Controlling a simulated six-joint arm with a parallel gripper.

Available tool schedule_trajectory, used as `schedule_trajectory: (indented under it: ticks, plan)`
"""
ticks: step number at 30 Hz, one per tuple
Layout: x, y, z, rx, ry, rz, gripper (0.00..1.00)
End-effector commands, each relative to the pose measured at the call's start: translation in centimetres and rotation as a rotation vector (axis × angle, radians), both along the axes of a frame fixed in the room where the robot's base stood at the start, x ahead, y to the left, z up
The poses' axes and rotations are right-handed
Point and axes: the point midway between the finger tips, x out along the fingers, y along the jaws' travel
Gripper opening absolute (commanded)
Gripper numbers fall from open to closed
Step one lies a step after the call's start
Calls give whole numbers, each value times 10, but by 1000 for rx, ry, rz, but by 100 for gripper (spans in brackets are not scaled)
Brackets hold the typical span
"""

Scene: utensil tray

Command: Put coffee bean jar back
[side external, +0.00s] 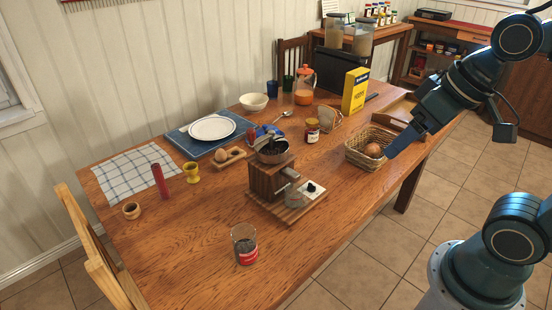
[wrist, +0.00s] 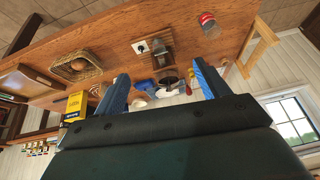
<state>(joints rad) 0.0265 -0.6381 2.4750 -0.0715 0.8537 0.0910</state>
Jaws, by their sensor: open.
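The coffee bean jar (side external: 245,247) is a clear glass with dark contents and a red label, standing upright near the table's front edge. In the wrist view the jar (wrist: 208,24) is at the top, beyond the fingers. The wooden coffee grinder (side external: 270,181) stands behind and right of the jar, with dark beans in its open top; it also shows in the wrist view (wrist: 160,50). My gripper (side external: 392,154) is open and empty, high at the right by the bread basket, well away from the jar. Its blue fingers (wrist: 160,69) are spread in the wrist view.
A wicker basket (side external: 357,158) with a round brown item is at the table's right. The table (side external: 330,215) is clear right of the jar.

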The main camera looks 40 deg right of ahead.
Motion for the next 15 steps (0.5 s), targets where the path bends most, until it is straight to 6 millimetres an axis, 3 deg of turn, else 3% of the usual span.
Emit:
schedule_trajectory:
  ticks: [6,15]
  plan:
    - [-20,-7,6,-52,-38,33,74]
    - [-23,-9,7,-61,-42,39,74]
